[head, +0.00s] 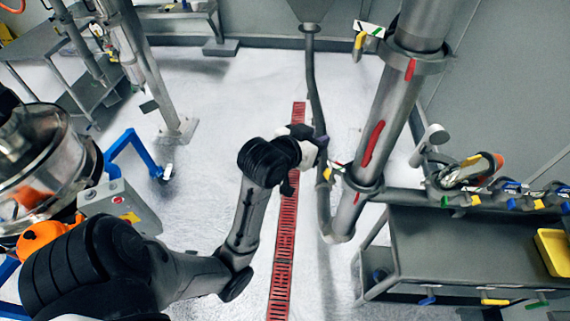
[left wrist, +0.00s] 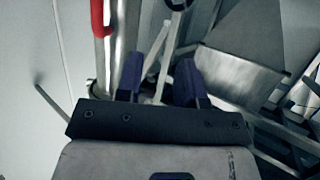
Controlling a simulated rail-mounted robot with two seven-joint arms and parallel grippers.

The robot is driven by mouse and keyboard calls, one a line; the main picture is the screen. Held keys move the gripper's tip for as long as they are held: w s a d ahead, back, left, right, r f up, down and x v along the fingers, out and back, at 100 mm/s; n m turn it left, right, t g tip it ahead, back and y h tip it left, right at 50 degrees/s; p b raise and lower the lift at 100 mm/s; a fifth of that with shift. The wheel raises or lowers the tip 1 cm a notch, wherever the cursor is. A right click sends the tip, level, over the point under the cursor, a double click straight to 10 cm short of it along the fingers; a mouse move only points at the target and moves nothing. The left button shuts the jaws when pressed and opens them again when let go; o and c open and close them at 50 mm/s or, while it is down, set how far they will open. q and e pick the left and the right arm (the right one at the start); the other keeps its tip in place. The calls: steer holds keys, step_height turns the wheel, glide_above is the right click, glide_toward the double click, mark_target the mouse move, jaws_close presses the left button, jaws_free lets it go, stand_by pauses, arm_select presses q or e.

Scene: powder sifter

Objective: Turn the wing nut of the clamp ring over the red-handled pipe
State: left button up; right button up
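The steel pipe (head: 393,95) with a red handle (head: 372,143) slants through the right of the head view. A clamp ring (head: 362,183) goes around it below the handle and another ring (head: 418,60) above it. I cannot make out a wing nut for certain. My left gripper (head: 322,143) is just left of the pipe, near the lower ring. In the left wrist view its two dark blue fingers (left wrist: 158,85) are apart, with the pipe (left wrist: 126,40) and red handle (left wrist: 97,18) just beyond. Pale bars show between the fingers; I cannot tell whether they touch. My right gripper is out of view.
A grey bench (head: 450,245) with a yellow tray (head: 553,255) stands at the right. A thin pipe (head: 313,85) runs down behind my gripper. A red floor grate (head: 283,245) crosses clear floor. A sifter vessel (head: 35,160) stands at the left.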

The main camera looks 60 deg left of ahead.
arm_select(q)
steer(key=s+f+m+g+p, duration=0.3)
steer(key=s+f+g+p, duration=0.1)
steer(key=s+f+p, duration=0.2)
steer(key=shift+s+f+g, duration=0.3)
steer(key=shift+s+f, duration=0.2)
steer(key=shift+s, duration=0.2)
